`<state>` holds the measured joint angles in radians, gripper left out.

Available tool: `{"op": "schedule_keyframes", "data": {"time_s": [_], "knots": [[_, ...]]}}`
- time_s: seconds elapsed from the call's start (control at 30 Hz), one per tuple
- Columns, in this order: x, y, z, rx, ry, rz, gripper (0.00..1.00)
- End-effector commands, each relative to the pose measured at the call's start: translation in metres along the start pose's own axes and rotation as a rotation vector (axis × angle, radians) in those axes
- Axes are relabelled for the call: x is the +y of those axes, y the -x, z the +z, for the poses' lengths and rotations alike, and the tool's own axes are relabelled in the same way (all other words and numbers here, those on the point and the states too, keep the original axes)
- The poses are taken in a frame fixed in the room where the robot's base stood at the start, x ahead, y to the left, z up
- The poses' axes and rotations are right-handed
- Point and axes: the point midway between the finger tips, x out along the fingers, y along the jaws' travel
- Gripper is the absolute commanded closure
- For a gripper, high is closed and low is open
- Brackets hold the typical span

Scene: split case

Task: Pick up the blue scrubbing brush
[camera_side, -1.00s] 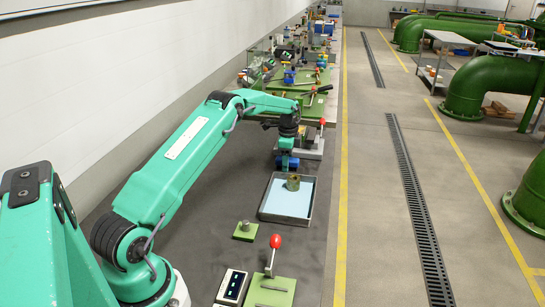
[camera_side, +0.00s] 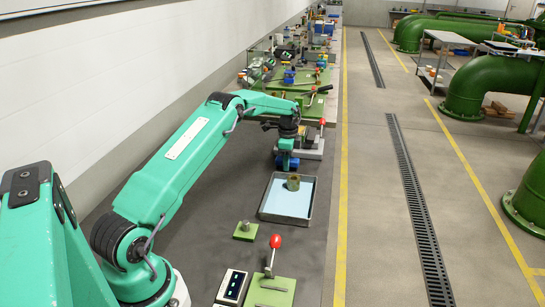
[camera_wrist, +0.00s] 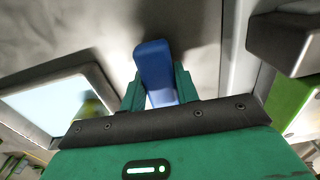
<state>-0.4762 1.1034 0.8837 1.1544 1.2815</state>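The blue scrubbing brush (camera_wrist: 155,68) stands out between the two green fingers of my gripper (camera_wrist: 160,85) in the wrist view. It fills most of the gap, with a finger close along each side. I cannot tell whether the fingers press on it. In the side view, my gripper (camera_side: 288,150) points down behind the tray, and the blue brush (camera_side: 288,163) shows at its lower end. The fingers are hardly visible there, and I cannot tell whether the brush touches the bench.
A grey tray with a light blue floor (camera_side: 287,197) holds an olive-coloured cylinder (camera_side: 293,182) in front of my gripper. A grey block-like fixture (camera_side: 312,149) stands close right. Nearer are a green plate (camera_side: 245,231), a red-knobbed lever (camera_side: 275,242) and a display box (camera_side: 231,287).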

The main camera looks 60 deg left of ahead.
Motion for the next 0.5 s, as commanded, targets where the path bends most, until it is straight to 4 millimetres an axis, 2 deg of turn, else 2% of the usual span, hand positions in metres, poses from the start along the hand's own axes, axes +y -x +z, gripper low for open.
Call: {"op": "schedule_keyframes", "data": {"time_s": [0.5], "knots": [[-0.0003,0.0078,-0.0001,0.0,0.0,-0.001,0.92]]}}
